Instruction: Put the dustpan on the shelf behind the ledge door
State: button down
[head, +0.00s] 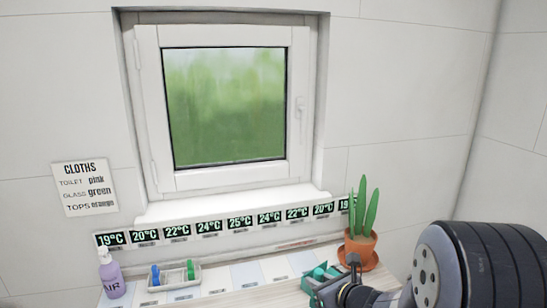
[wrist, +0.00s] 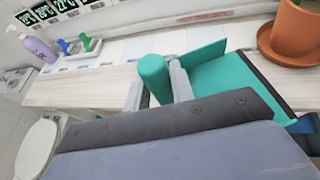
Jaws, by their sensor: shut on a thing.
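The green dustpan (head: 318,277) is low in the head view, partly behind my wrist, with the plant pot just behind it. In the wrist view its rounded handle stands between my gripper's (wrist: 157,85) two grey fingers, and its flat green pan (wrist: 238,80) with a dark edge spreads to the right. My gripper is shut on the handle. The dustpan shows over the pale wooden ledge (wrist: 70,88); I cannot tell whether it touches it. I cannot make out a ledge door or a shelf behind one in either view.
A terracotta pot (head: 360,250) with a green plant stands on the ledge close beside the dustpan. A purple bottle (head: 111,275) and a small tray (head: 174,276) with blue and green items stand at the left. Behind are a tiled wall and a window (head: 224,105). A white oval thing (wrist: 37,148) shows below the ledge.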

jog(key=shift+s+d+f+m+t+h, duration=0.1)
jog(key=shift+d+f+m+t+h, duration=0.05)
jog(key=shift+d+f+m+h, duration=0.4)
jog(key=shift+s+d+f+m+t+h, duration=0.1)
jog(key=shift+d+f+m+t+h, duration=0.2)
jog(key=shift+d, duration=0.45)
jog(key=shift+s+d+f+m+t+h, duration=0.1)
jog(key=shift+d+f+m+h, duration=0.25)
jog(key=shift+d+f, duration=0.25)
jog(key=shift+r, duration=0.1)
jog(key=shift+w, duration=0.1)
